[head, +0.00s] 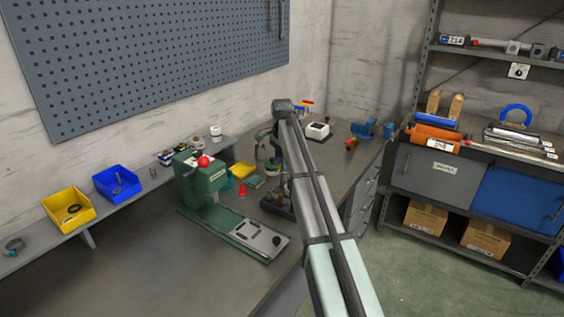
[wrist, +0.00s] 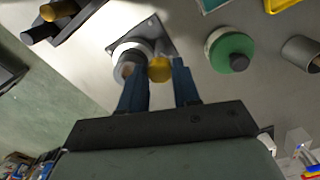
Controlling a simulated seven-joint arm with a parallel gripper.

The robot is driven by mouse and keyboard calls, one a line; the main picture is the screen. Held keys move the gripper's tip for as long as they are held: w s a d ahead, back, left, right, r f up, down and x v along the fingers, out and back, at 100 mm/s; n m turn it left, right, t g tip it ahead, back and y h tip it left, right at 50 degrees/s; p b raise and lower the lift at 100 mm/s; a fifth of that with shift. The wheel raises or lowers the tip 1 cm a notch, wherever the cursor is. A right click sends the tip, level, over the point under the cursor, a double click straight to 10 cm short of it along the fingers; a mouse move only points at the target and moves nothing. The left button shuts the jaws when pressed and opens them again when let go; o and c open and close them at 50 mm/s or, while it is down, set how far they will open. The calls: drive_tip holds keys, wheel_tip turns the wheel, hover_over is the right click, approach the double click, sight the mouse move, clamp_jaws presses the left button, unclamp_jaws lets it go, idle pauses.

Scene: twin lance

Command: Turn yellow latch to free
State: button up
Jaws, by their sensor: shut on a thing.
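The yellow latch (wrist: 160,69) shows in the wrist view as a small rounded yellow end beside a grey cylindrical post (wrist: 128,64). Both are on a grey square plate (wrist: 148,28) on the bench. My gripper (wrist: 160,76) has its two blue fingers on either side of the latch and is shut on it. The left finger lies close to the grey post; I cannot tell whether they touch. The latch's far side and its turn angle are hidden. In the head view, my arm hides most of this spot, and I cannot make out the latch.
A green-topped round jar (wrist: 230,50) and a grey cylinder (wrist: 300,54) stand right of the plate. A dark fixture with a gold-ended peg (wrist: 58,10) is at upper left. In the head view, a green press (head: 202,178) stands left of my arm. The bench front is clear.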

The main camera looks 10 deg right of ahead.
drive_tip(key=n, duration=1.3)
idle(0.6)
drive_tip(key=o, duration=1.1)
drive_tip(key=shift+c, duration=0.2)
drive_tip(key=shift+r, duration=0.1)
wheel_tip(320, 180, up, 14)
drive_tip(key=shift+f, duration=0.2)
